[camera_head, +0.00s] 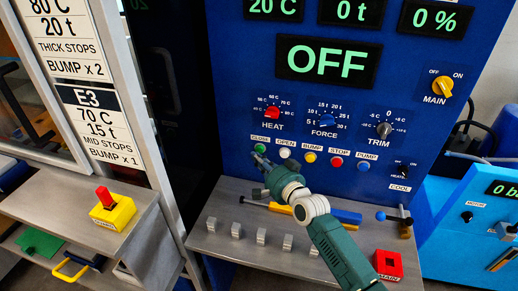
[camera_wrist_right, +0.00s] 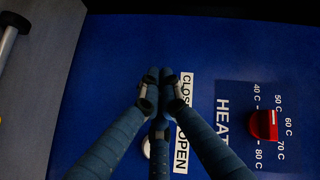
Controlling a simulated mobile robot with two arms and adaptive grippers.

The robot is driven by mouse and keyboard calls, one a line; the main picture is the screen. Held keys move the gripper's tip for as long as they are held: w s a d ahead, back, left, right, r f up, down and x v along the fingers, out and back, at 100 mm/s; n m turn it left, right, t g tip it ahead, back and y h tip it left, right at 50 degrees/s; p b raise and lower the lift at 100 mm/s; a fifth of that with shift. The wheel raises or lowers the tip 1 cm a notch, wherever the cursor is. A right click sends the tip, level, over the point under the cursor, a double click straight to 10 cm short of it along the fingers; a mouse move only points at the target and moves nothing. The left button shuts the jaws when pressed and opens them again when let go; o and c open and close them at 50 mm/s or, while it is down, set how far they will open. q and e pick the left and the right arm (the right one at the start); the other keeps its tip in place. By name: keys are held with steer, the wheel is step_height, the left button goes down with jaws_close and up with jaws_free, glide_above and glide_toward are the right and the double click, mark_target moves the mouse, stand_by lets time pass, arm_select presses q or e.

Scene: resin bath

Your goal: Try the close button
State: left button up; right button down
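The green close button (camera_head: 260,148) is at the left end of a row of buttons on the blue panel, under a label reading close. My right gripper (camera_head: 258,161) is just below it in the head view, its fingertips close to the panel. In the right wrist view my right gripper (camera_wrist_right: 161,76) has its fingertips together beside the CLOSE label (camera_wrist_right: 186,88), with nothing seen between them. The button is hidden there, and I cannot tell whether the tips touch it. My left gripper is not in view.
The white open button (camera_head: 285,153) is right beside close. The HEAT knob (camera_head: 272,112) is above. The large display (camera_head: 328,62) reads OFF. A grey shelf (camera_head: 222,258) below carries small metal blocks, tools and a red block (camera_head: 388,264).

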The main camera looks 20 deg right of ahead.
steer(key=s+a+p, duration=0.1)
steer(key=s, duration=0.1)
steer(key=s+a+p, duration=0.1)
steer(key=s+p, duration=0.1)
steer(key=shift+a, duration=0.4)
stand_by(0.9)
